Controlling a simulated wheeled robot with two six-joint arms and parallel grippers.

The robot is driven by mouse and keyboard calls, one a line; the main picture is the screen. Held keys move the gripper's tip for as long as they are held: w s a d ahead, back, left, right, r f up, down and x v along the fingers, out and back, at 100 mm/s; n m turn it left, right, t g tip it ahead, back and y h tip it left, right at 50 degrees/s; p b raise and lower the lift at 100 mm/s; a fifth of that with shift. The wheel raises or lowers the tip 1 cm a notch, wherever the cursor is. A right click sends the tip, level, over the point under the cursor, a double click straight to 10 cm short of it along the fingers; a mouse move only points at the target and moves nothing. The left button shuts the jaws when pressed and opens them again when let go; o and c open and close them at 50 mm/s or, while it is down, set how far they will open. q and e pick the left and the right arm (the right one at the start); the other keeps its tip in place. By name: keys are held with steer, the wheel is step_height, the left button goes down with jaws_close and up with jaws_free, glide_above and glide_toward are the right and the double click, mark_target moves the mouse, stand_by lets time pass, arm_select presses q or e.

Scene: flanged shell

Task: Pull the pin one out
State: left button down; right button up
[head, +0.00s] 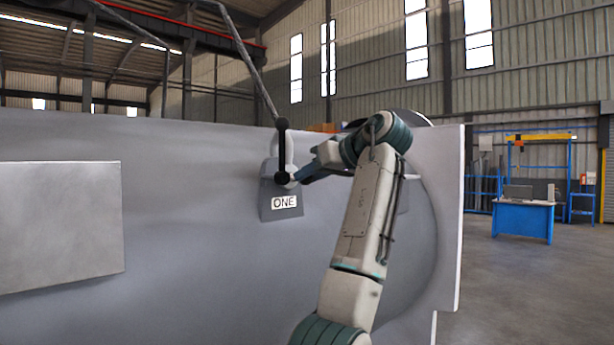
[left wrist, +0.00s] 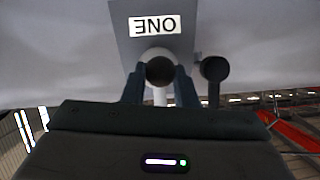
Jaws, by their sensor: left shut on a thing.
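A grey plate (head: 283,201) with a white label reading ONE is fixed on the large grey shell; in the left wrist view the plate (left wrist: 152,38) shows upside down. Pin one (head: 282,150) stands in front of this plate, with a black bar and rounded black ends. In the left wrist view a pale round part with a dark end (left wrist: 160,71) lies between my fingers, and a black knob (left wrist: 214,69) shows just right of them. My left gripper (head: 298,178) is shut on pin one, its fingers on both sides (left wrist: 160,84). My right gripper is out of view.
The large grey shell wall (head: 200,240) fills the left and middle, with a raised rectangular panel (head: 60,228) at the left. A blue workbench (head: 522,219) stands far off at the right. Open floor (head: 530,290) lies right of the shell.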

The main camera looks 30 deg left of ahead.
arm_select(q)
steer(key=s+d, duration=0.2)
steer(key=d, duration=0.5)
steer(key=shift+s+b, duration=0.2)
steer(key=shift+b, duration=0.1)
stand_by(0.6)
steer(key=shift+f, duration=0.1)
